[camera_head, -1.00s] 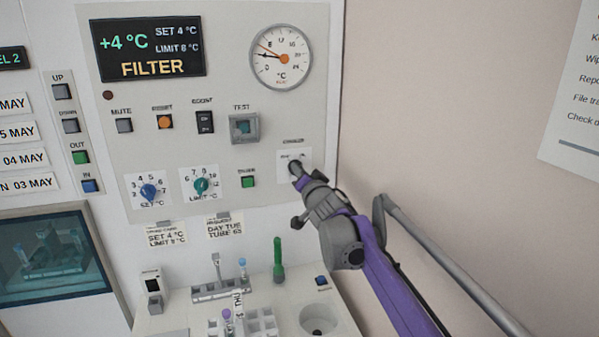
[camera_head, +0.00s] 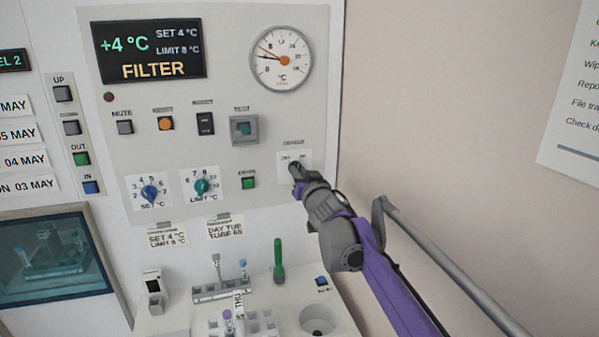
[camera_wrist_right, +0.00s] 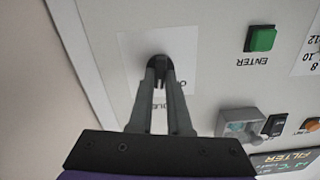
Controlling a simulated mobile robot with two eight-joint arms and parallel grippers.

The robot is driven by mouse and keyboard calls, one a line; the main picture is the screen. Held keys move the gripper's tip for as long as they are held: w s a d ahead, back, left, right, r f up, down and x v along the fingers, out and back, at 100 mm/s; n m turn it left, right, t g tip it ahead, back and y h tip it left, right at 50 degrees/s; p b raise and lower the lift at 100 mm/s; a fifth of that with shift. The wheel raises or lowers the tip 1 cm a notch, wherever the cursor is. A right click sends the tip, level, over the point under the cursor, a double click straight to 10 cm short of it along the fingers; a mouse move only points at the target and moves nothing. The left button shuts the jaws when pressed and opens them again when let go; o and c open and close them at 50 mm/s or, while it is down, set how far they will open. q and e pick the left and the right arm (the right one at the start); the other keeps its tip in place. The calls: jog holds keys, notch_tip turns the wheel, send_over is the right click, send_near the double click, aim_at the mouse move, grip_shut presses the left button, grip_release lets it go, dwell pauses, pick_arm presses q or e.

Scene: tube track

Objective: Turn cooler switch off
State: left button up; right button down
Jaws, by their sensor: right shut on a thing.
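The cooler switch is a dark rotary knob (camera_wrist_right: 158,64) on a white label plate (camera_head: 283,158) at the lower right of the control panel. My right gripper (camera_head: 296,168) is at the switch. In the right wrist view, its two fingers (camera_wrist_right: 159,80) are closed around the black knob. The fingers hide much of the knob and part of the label, so I cannot read the switch position. My left gripper is not in view.
The panel holds a green ENTER button (camera_head: 248,183), a covered TEST button (camera_head: 244,128), two dials and a gauge (camera_head: 281,58). The display (camera_head: 148,51) reads +4 °C and FILTER. Below is a shelf with tube racks (camera_head: 222,290). A grey rail (camera_head: 450,278) runs at right.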

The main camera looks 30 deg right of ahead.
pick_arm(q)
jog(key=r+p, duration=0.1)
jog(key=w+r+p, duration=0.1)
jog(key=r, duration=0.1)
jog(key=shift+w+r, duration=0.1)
pick_arm(e)
jog(key=n, duration=1)
jog(key=shift+a, duration=0.15)
jog(key=c, duration=0.9)
grip_release()
jog(key=shift+o, duration=0.2)
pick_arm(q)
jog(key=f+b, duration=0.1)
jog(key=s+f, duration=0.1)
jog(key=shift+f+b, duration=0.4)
pick_arm(e)
jog(key=v, duration=1)
jog(key=shift+s, duration=0.35)
